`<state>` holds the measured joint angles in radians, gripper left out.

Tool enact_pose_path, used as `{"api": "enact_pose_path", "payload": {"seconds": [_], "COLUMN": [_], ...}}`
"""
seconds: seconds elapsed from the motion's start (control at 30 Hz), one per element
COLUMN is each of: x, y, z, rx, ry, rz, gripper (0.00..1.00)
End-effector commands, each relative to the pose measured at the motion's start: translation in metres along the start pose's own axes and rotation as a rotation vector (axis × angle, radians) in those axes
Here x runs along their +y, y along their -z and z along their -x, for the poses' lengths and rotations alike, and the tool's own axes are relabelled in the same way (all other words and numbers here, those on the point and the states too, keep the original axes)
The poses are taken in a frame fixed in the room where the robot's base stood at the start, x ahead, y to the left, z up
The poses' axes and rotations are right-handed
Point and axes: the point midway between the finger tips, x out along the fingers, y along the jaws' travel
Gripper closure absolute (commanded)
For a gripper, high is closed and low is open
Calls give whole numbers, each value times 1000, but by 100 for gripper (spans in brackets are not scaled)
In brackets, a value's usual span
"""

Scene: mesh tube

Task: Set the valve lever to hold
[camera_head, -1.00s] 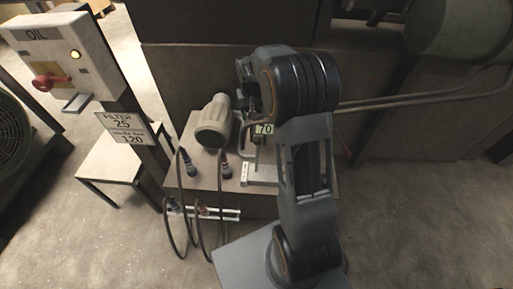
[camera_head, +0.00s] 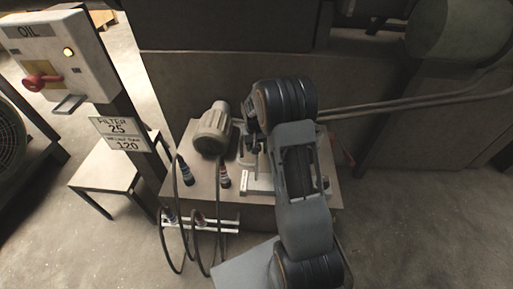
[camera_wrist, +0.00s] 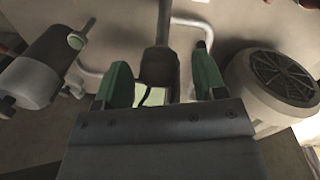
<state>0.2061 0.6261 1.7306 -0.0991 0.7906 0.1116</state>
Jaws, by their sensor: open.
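In the wrist view a dark, thick lever handle (camera_wrist: 158,68) on a thin rod lies between the green-tipped fingers of my gripper (camera_wrist: 162,80). The fingers are open, with a visible gap on each side of the handle. I take this to be the valve lever; no "hold" marking is readable. In the head view my gripper is mostly hidden behind my own arm, over the fixture on the bench (camera_head: 205,185). A pale plate (camera_head: 258,184) of that fixture shows beside my arm.
A beige motor (camera_head: 212,130) stands left of my gripper; its grille (camera_wrist: 283,78) is close on the right in the wrist view. A grey cylinder (camera_wrist: 35,82) is at the left there. Hoses (camera_head: 190,230) hang at the bench front. An OIL box (camera_head: 62,55) with a red handle stands left.

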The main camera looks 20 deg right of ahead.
Motion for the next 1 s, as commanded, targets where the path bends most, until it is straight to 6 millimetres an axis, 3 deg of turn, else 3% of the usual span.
{"api": "enact_pose_path", "payload": {"seconds": [0.4, 1.0], "x": [0, 0], "y": [0, 0], "z": [-6, -6], "rx": [1, 1], "ry": [0, 0], "rz": [-1, -1], "gripper": [36, 92]}}
